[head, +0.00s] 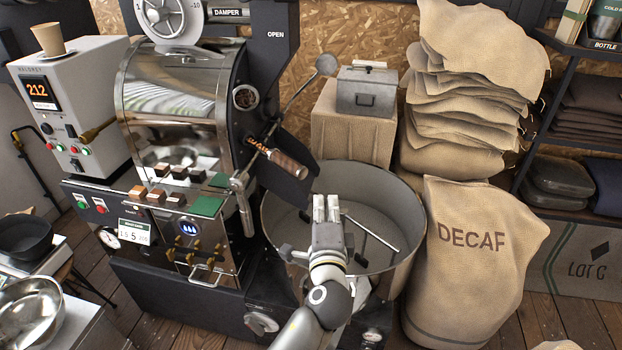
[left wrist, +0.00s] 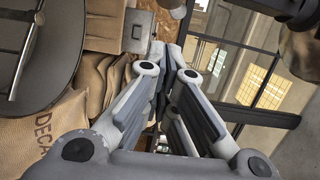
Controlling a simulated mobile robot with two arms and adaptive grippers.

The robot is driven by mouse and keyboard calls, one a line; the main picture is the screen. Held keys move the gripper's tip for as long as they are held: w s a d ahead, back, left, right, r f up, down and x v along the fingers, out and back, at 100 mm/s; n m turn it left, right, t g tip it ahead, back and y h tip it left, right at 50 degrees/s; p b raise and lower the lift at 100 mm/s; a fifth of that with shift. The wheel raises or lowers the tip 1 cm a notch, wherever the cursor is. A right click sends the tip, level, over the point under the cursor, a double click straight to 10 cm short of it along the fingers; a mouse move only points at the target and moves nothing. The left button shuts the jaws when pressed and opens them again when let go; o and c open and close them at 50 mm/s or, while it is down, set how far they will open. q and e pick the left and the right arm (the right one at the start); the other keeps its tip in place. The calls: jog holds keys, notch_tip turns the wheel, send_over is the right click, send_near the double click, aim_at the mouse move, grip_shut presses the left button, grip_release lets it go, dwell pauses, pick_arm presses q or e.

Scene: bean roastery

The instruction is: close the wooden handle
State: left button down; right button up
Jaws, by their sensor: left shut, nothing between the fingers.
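The wooden handle (head: 288,164) is a brown ribbed cylinder on the front of the coffee roaster (head: 172,85), beside the dark chute. It slants down to the right, above the rim of the round cooling bin (head: 400,190). My left gripper (head: 326,203) is over the cooling bin, below and to the right of the handle and apart from it. Its fingers are together and empty, pointing away from me. In the left wrist view the fingers (left wrist: 165,55) also show, and I cannot make out the handle there. My right gripper is not in view.
A DECAF sack (head: 475,280) stands right of the bin, with stacked sacks (head: 460,110) behind. A grey metal box (head: 366,92) sits on a cloth-covered stand. Steel bowls are at lower left.

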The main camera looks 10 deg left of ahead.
pick_arm(q)
jog(key=w+a+p, duration=0.2)
jog(key=w+a, duration=0.2)
jog(key=w, duration=0.3)
jog(key=shift+a+p, duration=0.2)
jog(key=shift+p, duration=0.1)
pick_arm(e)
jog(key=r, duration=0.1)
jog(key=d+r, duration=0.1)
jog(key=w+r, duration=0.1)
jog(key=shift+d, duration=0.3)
